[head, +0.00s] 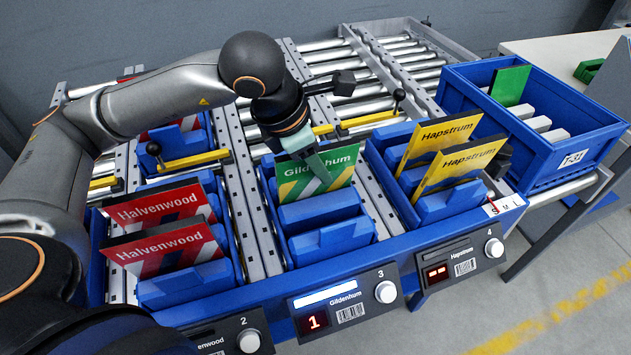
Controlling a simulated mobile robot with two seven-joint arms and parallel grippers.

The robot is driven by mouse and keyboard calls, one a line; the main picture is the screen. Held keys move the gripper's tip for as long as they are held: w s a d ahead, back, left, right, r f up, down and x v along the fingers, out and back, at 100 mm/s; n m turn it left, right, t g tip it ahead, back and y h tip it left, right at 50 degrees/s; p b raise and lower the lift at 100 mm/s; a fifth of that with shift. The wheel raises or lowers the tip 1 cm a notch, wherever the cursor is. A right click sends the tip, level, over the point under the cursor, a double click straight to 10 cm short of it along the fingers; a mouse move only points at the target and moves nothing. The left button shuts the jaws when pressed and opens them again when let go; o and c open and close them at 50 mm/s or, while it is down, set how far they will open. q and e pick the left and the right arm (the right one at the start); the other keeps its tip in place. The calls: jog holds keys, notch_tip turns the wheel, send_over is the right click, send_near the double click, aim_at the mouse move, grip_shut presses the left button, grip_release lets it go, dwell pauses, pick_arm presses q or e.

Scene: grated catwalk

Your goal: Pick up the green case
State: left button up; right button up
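The green case (340,166), labelled Gildenhum with white and yellow stripes, stands tilted back in a blue holder in the lane numbered 3. My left gripper (318,168) reaches down to it from above. One finger lies across the front of the case, left of its middle. The other finger is hidden, so whether the gripper is closed on the case cannot be told. My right gripper is not in view.
Red Halvenwood cases (163,245) stand in the left lane. Yellow Hapstrum cases (462,165) stand in the right lane. A blue tote (566,183) at the right holds a plain green piece (510,85) and white dividers. Yellow bars (370,120) cross the lanes behind.

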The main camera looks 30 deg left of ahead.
pick_arm(q)
grip_shut()
dwell(1.2)
